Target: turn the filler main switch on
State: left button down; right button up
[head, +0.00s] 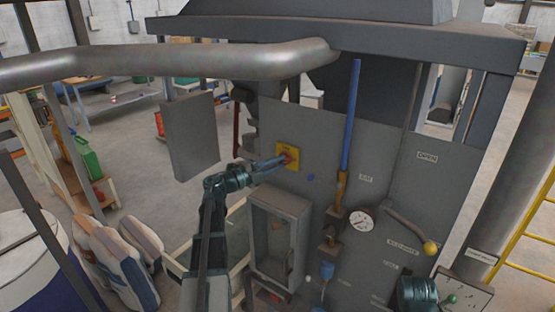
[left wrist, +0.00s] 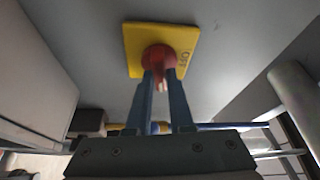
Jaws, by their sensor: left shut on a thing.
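The main switch is a red rotary knob (head: 291,155) on a yellow square plate (head: 283,148) on the filler's grey front panel. My left gripper (head: 281,161) reaches it from the lower left in the head view, with its blue fingers at the knob. In the left wrist view the fingers (left wrist: 161,84) are shut on the red knob (left wrist: 158,58), one on each side. The yellow plate (left wrist: 135,48) there carries lettering that seems to read OFF. The fingers hide part of the knob, and I cannot tell its exact turn.
A grey open-fronted box (head: 280,205) stands out below the switch. A blue-topped lever (head: 350,120), a gauge (head: 361,221) and a yellow-knobbed lever (head: 430,247) are to its right. A thick pipe (head: 170,62) crosses above. Sacks (head: 110,255) stand at lower left.

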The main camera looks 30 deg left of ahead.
pick_arm(q)
jog(key=shift+r+m+g+p, duration=0.1)
jog(key=shift+m+g+p, duration=0.4)
jog(key=shift+m, duration=0.5)
jog(key=c, duration=0.8)
grip_release()
jog(key=v, duration=1.4)
jog(key=shift+d, duration=0.2)
